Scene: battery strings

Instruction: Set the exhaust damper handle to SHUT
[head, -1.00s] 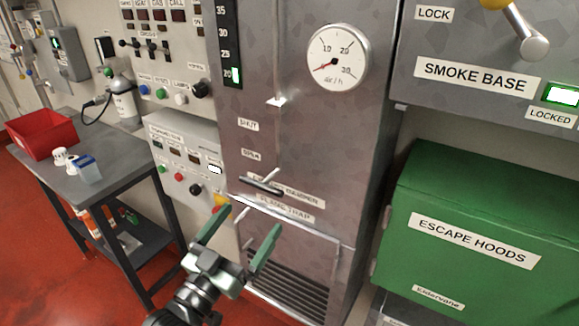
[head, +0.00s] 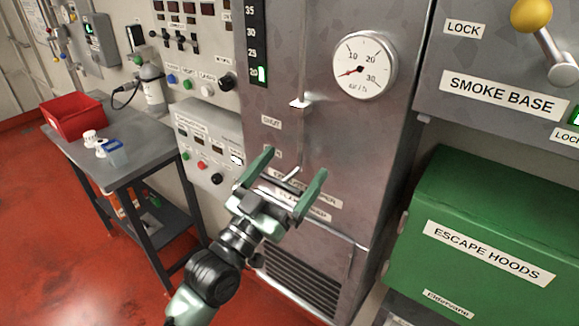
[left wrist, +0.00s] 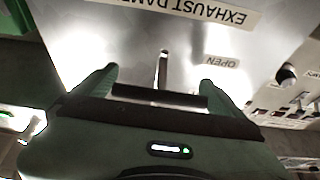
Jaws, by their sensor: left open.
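The exhaust damper handle shows in the head view as a pale rod (head: 291,174) on the grey cabinet front, partly hidden by my left gripper. In the left wrist view it is a thin metal stem (left wrist: 162,70) with a dark crossbar (left wrist: 160,95) between the fingers. It sits near the OPEN label (left wrist: 221,61), low on the panel; the SHUT label (head: 271,122) is higher up. The EXHAUST DAMPER label (left wrist: 205,11) is upside down in the wrist view. My left gripper (head: 295,163) is open, its fingers on either side of the handle. Contact cannot be told. My right gripper is not in view.
A round gauge (head: 358,66) is above right of the handle. A green ESCAPE HOODS box (head: 480,215) stands at the right. A control panel (head: 200,125) with buttons is at the left. A table (head: 150,140) with a red bin (head: 72,118) stands further left.

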